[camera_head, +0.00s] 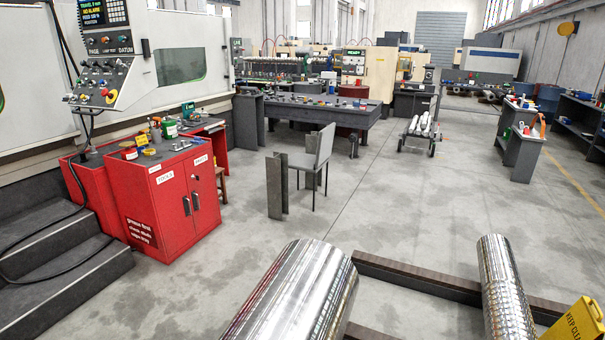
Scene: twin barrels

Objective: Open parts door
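A red two-door cabinet (170,205) stands on the floor at the left. Its right door (207,185) has a white label (201,160) that seems to read PARTS. Its left door (170,215) has a label that seems to read TOOLS. Both doors look shut, with upright handles (195,200) close together near the middle seam. The front of the cabinet is unobstructed in this view. My gripper and arm are not in view.
Two shiny metal barrels (295,300) lie on dark rails (420,278) in the foreground. A grey chair (318,158) stands right of the cabinet, beside an angled metal piece (277,187). Dark steps (60,275) are at the left. The floor before the cabinet is clear.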

